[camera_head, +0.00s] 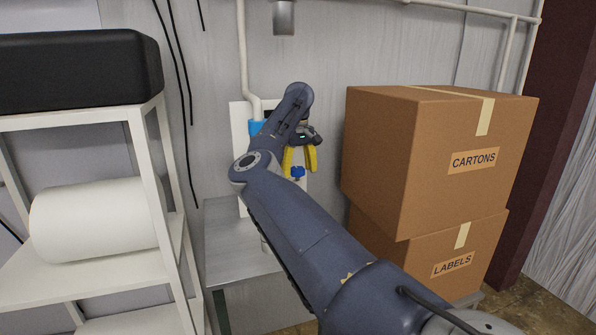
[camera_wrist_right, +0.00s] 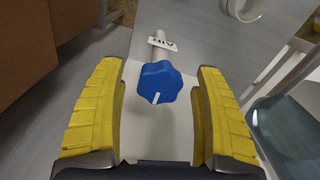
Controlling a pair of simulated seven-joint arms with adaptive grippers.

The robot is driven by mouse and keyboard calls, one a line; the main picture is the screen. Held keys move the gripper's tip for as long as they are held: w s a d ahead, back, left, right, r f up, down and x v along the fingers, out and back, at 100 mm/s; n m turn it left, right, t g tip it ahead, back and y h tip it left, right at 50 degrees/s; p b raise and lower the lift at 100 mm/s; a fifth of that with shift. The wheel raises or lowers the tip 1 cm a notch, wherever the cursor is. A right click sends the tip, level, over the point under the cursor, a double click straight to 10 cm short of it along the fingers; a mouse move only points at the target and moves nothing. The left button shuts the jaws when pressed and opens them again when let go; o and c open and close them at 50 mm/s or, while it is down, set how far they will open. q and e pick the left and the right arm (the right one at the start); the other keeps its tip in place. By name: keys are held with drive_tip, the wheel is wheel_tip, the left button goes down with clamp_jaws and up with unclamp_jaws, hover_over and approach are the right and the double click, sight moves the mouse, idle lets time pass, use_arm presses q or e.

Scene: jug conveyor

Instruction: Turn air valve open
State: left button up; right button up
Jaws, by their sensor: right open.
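The air valve's blue knob (camera_wrist_right: 157,83) shows in the right wrist view, with a white mark on its face and a white AIR tag (camera_wrist_right: 163,43) behind it. My right gripper (camera_wrist_right: 160,110) is open, its yellow fingers on either side of the knob with gaps on both sides. In the head view, my right gripper (camera_head: 299,162) is near the wall panel, and the small blue knob (camera_head: 294,172) shows between and just below its fingers. My right arm hides part of the panel. My left gripper is not in view.
Stacked cartons (camera_head: 420,160) stand close to the right of my gripper. A white shelf (camera_head: 150,150) with a white roll (camera_head: 95,218) and a black case (camera_head: 80,70) stands at left. A grey metal surface (camera_head: 232,235) lies below the panel.

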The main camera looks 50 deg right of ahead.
drive_tip(key=shift+c, duration=0.4)
drive_tip(key=c, duration=1.2)
drive_tip(key=shift+o, duration=0.2)
drive_tip(key=shift+n, duration=0.3)
drive_tip(key=n, duration=0.3)
drive_tip(key=shift+d+n, duration=0.1)
drive_tip(key=shift+n, duration=0.2)
drive_tip(key=n, duration=0.4)
drive_tip(key=shift+d+n, duration=0.1)
drive_tip(key=shift+n, duration=0.2)
drive_tip(key=n, duration=0.4)
drive_tip(key=shift+w+d+n, duration=0.1)
drive_tip(key=shift+w+n, duration=0.05)
drive_tip(key=shift+n, duration=2.35)
